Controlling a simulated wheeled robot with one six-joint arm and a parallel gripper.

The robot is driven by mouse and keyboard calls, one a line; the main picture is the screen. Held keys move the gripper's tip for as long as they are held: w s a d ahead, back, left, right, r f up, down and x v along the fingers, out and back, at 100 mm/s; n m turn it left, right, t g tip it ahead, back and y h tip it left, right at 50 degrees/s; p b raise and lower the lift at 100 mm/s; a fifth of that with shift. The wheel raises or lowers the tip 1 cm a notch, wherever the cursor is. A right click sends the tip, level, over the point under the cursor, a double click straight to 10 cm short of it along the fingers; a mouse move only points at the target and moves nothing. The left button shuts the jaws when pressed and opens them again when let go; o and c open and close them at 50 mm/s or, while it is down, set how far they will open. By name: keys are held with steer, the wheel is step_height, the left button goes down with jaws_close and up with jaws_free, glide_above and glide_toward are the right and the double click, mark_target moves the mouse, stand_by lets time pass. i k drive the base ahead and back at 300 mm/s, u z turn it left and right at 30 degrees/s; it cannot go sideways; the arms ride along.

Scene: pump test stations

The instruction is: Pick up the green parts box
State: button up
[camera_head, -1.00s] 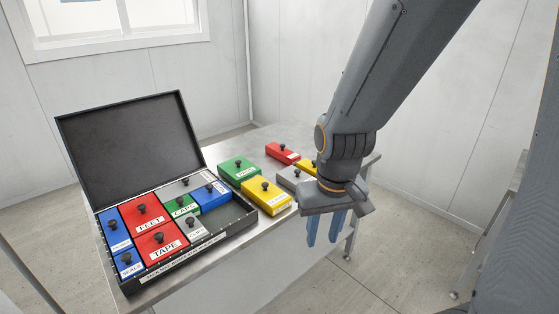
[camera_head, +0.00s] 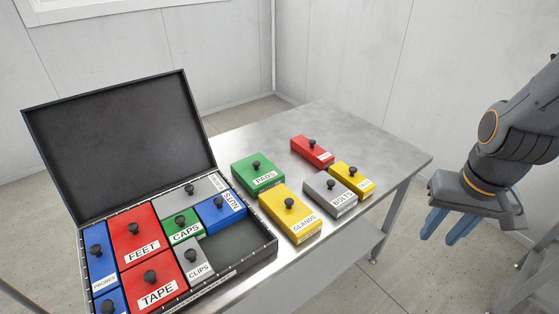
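A green box labelled PADS (camera_head: 257,174), with a black knob on top, sits on the metal table just right of the open case. A smaller green box labelled CAPS (camera_head: 183,228) sits inside the case among other boxes. My gripper (camera_head: 439,240) is at the right, beyond the table's right edge in the picture and well apart from both green boxes. Its two blue fingers point down, spread apart with nothing between them.
The black case (camera_head: 245,262) stands open, with an empty space at its lower right. Yellow GLANDS (camera_head: 290,213), grey BOLTS (camera_head: 330,193), a small yellow box (camera_head: 352,180) and a red box (camera_head: 312,151) stand near PADS. The table's (camera_head: 350,130) far part is bare.

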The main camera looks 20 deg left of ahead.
mark_target(257, 174)
steer(key=u, duration=0.15)
steer(key=i, duration=0.65)
steer(key=u, duration=0.8)
steer(key=i, duration=0.4)
steer(key=u, duration=0.45)
